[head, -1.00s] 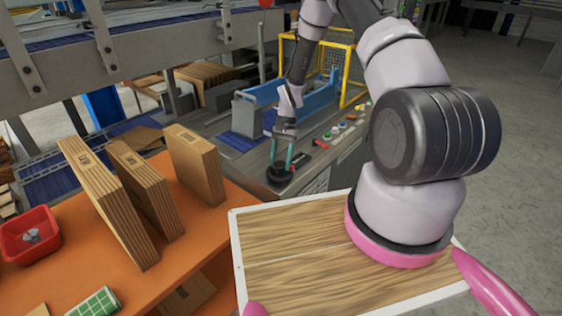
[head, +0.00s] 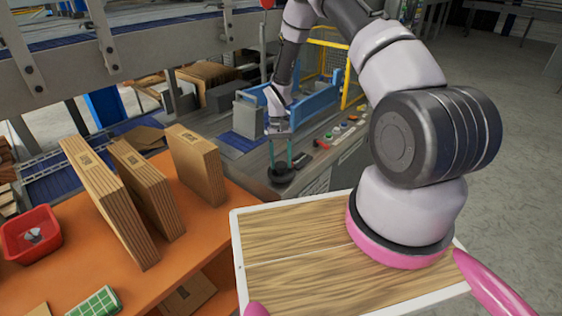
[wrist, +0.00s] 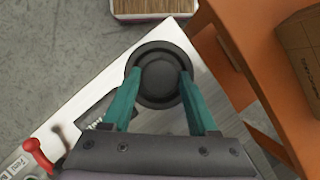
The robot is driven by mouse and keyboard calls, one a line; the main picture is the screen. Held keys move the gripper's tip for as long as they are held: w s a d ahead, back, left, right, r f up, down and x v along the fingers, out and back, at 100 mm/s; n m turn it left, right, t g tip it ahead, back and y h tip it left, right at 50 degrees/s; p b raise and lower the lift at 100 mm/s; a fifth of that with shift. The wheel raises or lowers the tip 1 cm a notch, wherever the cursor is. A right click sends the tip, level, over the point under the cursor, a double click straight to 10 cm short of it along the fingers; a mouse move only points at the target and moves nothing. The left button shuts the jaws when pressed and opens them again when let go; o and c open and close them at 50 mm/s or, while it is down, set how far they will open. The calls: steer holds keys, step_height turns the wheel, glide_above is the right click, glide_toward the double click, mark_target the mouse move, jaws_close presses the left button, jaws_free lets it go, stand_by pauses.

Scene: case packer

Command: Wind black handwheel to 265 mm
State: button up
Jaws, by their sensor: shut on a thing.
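The black handwheel (head: 282,175) lies flat on the near end of the grey machine top, beside the orange shelf unit. It also shows in the wrist view (wrist: 160,72) as a round dark disc with a raised rim. My gripper (head: 281,163) reaches down to it from above. In the wrist view its two green fingers (wrist: 158,85) lie over opposite sides of the wheel and are shut on it. A small scale or marking sits near the wheel in the wrist view, partly covered by a finger and too small to read.
A red-knobbed lever (wrist: 38,152) stands near the wheel. Coloured buttons (head: 337,131) line the machine edge. An orange shelf (head: 215,232) with upright cardboard packs (head: 196,165) and a red bin (head: 30,235) is at left. A yellow guard (head: 335,62) stands behind.

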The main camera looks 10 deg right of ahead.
stand_by(0.3)
steer(key=o, duration=1.3)
steer(key=shift+o, duration=0.2)
steer(key=v, duration=1)
steer(key=shift+r, duration=0.4)
steer(key=shift+w, duration=0.15)
